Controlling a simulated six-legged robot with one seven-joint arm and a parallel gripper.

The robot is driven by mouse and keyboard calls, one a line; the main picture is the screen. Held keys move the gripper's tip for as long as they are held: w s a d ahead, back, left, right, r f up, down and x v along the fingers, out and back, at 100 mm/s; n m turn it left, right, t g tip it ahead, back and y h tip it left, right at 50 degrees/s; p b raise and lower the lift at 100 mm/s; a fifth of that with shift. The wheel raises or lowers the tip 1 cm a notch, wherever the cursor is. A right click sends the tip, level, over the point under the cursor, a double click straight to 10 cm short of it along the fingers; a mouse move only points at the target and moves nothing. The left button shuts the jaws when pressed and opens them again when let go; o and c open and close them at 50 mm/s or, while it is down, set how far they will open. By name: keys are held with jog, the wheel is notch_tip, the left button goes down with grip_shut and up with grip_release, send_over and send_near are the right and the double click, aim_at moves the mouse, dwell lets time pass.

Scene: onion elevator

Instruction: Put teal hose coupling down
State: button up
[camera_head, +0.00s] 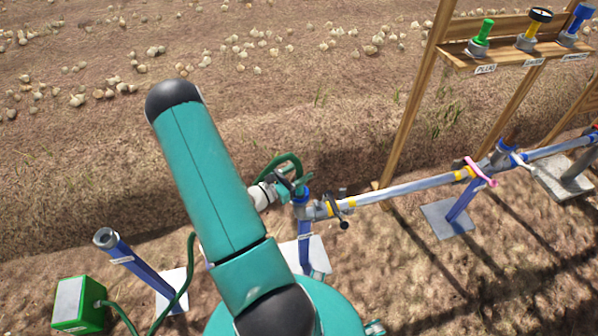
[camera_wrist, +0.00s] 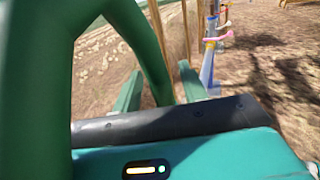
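My gripper (camera_head: 287,187) is at the top of a blue upright pipe stand (camera_head: 305,240) in the head view. A green hose (camera_head: 285,160) arches over it and comes down at the gripper. In the wrist view the hose (camera_wrist: 152,55) looms large at the left and its lower end drops between my two teal fingers (camera_wrist: 160,95), which stand apart. The teal hose coupling itself is hidden behind the hose and the gripper body, so I cannot tell whether the fingers press on it or whether it sits on the stand.
A second blue stand (camera_head: 140,268) with an open top is left of my arm. A green box (camera_head: 80,305) with the hose attached is at lower left. A pipe (camera_head: 405,188) runs right to a pink-handled valve (camera_head: 482,174). A wooden shelf (camera_head: 500,57) holds coloured tools.

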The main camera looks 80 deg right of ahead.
jog(key=shift+w+a+r, duration=0.1)
jog(key=shift+r, duration=0.3)
jog(key=v, duration=1.1)
jog(key=shift+a, duration=0.35)
jog(key=shift+w+f, duration=0.1)
jog(key=w+a+r+m+t+y, duration=0.3)
jog(key=w+a+r+m+y, duration=0.15)
jog(key=a+r, duration=0.4)
jog(key=w+a+r+m+t+y, duration=0.25)
jog(key=w+a+r+m, duration=0.25)
jog(key=a+r, duration=0.3)
jog(key=w+a+r+m+t+y, duration=0.1)
jog(key=a+r+t+y, duration=0.6)
jog(key=a+r+t, duration=0.4)
jog(key=a+r, duration=0.5)
jog(key=a, duration=0.4)
jog(key=shift+w+a+r, duration=0.2)
jog(key=shift+w+r, duration=0.05)
